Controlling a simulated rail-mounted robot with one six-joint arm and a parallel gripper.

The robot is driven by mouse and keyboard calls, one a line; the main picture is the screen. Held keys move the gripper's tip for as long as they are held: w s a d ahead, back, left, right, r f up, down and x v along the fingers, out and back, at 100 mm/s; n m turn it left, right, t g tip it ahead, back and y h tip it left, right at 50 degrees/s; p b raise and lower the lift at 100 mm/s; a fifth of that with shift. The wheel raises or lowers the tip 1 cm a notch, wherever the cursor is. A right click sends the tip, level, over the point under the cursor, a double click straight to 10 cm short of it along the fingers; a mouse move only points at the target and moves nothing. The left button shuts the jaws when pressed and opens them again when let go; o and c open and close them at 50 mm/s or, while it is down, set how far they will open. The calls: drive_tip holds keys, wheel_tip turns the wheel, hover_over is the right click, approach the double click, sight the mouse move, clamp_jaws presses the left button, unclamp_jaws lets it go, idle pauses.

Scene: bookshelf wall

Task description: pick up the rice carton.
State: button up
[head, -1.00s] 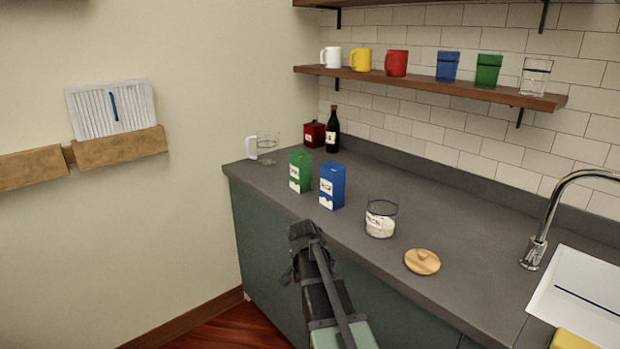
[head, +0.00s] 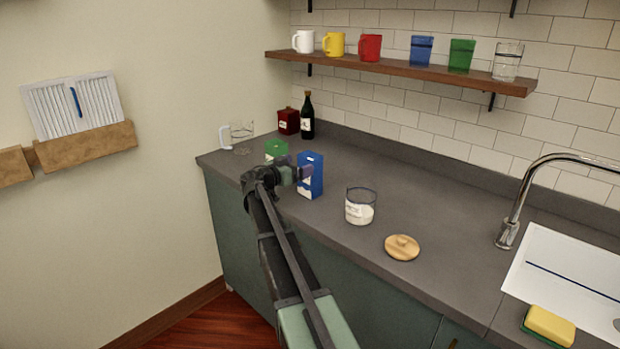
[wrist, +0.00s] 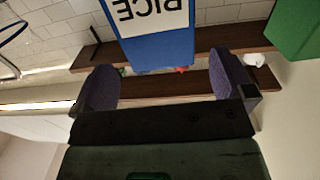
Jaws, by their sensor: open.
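The rice carton (head: 314,183) is blue and stands upright on the grey counter near its front edge. In the wrist view the rice carton (wrist: 160,50) appears upside down, with its white RICE label facing me. My gripper (head: 294,173) is open at the carton's front left in the head view, covering part of it. In the wrist view my gripper (wrist: 166,84) has its two purple fingers spread apart, with the carton's blue end in line with the gap between them. I cannot tell whether either finger touches it.
A green carton (head: 276,149) stands close on the left, partly hidden by my arm; it also shows in the wrist view (wrist: 295,30). A glass jar (head: 360,207) and a wooden lid (head: 402,247) are to the right. A dark bottle (head: 307,116) stands behind.

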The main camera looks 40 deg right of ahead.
sight(304, 162)
drive_tip(key=d, duration=0.6)
drive_tip(key=shift+w+d, duration=0.1)
drive_tip(key=shift+w, duration=0.2)
drive_tip(key=c, duration=1.5)
drive_tip(key=shift+r, duration=0.1)
